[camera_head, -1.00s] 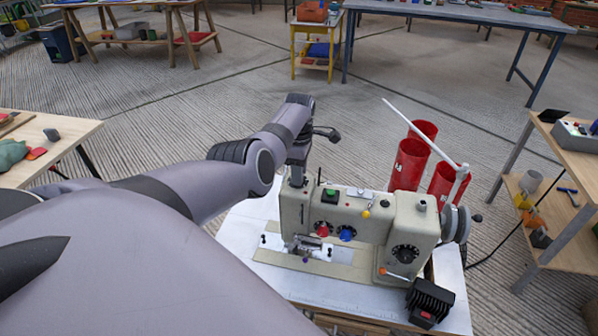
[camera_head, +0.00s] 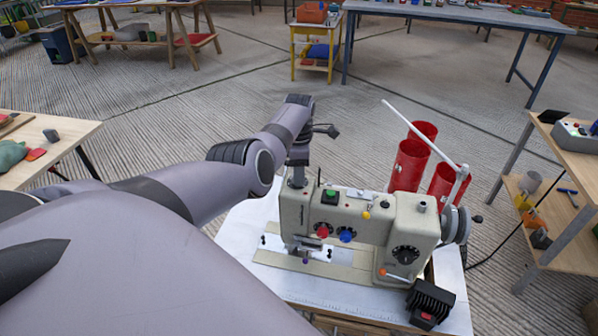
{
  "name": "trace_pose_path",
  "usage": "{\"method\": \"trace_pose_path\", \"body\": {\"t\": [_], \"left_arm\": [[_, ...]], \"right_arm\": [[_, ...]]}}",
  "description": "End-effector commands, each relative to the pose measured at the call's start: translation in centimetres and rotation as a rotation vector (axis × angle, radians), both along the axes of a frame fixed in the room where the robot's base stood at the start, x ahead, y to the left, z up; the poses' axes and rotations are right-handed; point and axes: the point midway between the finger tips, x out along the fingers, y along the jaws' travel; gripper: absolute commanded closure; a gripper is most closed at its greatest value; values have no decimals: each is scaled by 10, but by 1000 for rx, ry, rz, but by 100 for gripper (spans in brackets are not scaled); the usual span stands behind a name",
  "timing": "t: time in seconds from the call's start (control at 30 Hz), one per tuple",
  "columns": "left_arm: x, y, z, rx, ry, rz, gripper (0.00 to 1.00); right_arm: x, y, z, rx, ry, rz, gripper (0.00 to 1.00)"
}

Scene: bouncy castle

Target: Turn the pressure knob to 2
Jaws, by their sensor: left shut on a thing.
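A cream sewing machine (camera_head: 365,225) stands on a white table (camera_head: 240,235). My left gripper (camera_head: 297,178) points down onto the top of the machine's left end. It is shut on a small part there, most likely the pressure knob, which its fingers and wrist largely hide. I cannot read any number or mark on it. On the machine's front are a red knob (camera_head: 323,231), a blue knob (camera_head: 346,235) and a black dial (camera_head: 405,254). A green button (camera_head: 330,196) sits close to the gripper's right. My right gripper is not in view.
Red cylinders (camera_head: 409,164) stand behind the machine, with a white rod (camera_head: 420,133) slanting in front of them. A black box (camera_head: 431,301) is at the table's front right. A wooden shelf (camera_head: 570,165) stands at right. Open floor lies behind.

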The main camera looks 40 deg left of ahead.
Motion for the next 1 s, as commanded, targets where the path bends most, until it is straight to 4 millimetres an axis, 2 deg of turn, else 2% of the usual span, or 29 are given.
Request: {"method": "trace_pose_path", "body": {"t": [0.03,0.07,0.1,0.13,0.47,0.67,0.8,1.0], "left_arm": [[0,3,2,7,0,2,96],[0,3,2,7,0,2,55],[0,3,2,7,0,2,42],[0,3,2,7,0,2,40],[0,1,4,3,-1,0,40],[0,1,30,3,-2,1,40],[0,1,51,4,-3,1,40],[0,2,70,5,-1,0,40]], "right_arm": [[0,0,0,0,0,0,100],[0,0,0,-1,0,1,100],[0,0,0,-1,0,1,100],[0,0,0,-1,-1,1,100],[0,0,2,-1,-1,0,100],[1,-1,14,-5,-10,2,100],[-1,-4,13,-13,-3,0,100],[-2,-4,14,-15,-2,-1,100]]}}
